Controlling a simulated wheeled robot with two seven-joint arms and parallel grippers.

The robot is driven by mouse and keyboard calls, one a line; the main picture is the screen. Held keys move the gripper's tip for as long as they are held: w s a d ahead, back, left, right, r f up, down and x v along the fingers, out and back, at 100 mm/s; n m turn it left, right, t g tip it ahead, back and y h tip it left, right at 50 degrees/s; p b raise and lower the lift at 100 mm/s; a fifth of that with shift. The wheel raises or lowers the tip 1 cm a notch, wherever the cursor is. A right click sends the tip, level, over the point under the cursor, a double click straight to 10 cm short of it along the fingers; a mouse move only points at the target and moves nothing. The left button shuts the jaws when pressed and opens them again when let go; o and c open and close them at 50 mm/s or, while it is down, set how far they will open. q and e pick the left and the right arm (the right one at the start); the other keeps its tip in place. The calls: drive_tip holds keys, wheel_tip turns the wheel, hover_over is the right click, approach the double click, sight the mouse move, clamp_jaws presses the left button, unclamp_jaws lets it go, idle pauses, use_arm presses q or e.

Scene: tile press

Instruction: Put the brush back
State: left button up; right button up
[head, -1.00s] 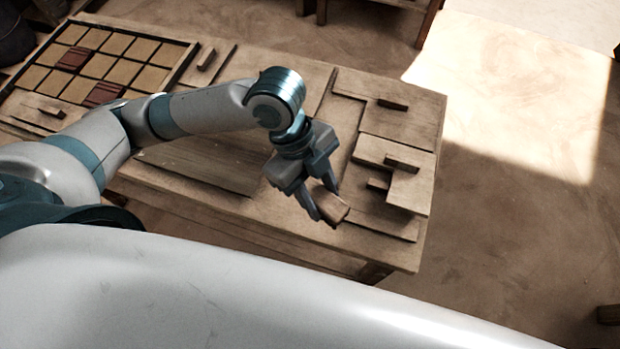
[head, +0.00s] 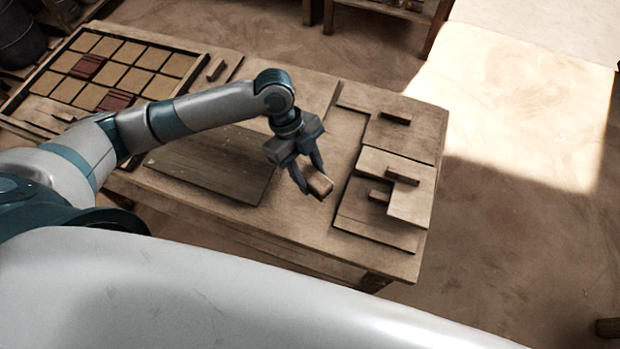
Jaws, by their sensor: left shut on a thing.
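My left gripper (head: 307,187) is shut on a small brown wooden block-like thing, which looks like the brush (head: 320,186). It holds it over the middle of the wooden table, just left of the stepped boards on the right. Whether the brush touches the table cannot be told. The brush's underside is hidden. My right gripper is not in view.
The wooden table (head: 300,235) carries flat boards with handles at its right (head: 410,200) and a dark flat board (head: 210,165) at the middle left. A framed tile grid (head: 140,75) with tan and dark red tiles lies at the far left. A small block (head: 216,69) stands beside it.

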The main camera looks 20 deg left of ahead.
sight(310, 183)
use_arm(q)
drive_tip(key=shift+w+a+f, duration=0.1)
drive_tip(key=shift+w, duration=0.05)
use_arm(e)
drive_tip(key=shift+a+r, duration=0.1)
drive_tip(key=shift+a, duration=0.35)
